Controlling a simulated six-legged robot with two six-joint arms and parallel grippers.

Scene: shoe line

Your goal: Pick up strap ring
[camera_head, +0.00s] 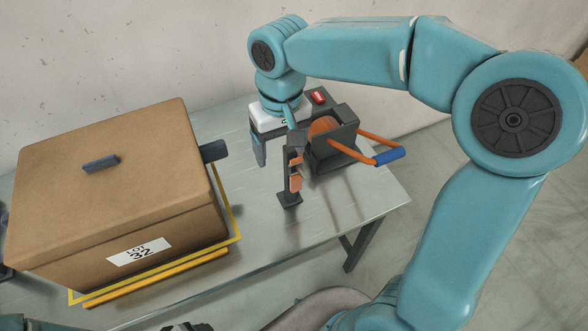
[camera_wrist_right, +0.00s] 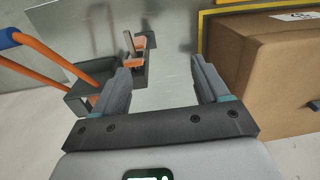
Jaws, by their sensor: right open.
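A dark post with orange pieces (camera_head: 295,172) stands on the table. It also shows in the right wrist view (camera_wrist_right: 138,45), ahead of my fingers and a little left. I cannot tell for sure which orange part is the strap ring. My right gripper (camera_head: 275,145) points down just behind and left of the post. It is open, and the wrist view shows nothing between its fingers (camera_wrist_right: 162,75). The fingers of my left gripper are not in view.
A dark dispenser (camera_head: 333,155) with an orange coil and a blue-handled orange lever (camera_head: 388,157) stands right of the post. A large brown carton (camera_head: 115,200) fills the table's left side. The metal table (camera_head: 270,240) is clear in front of the post.

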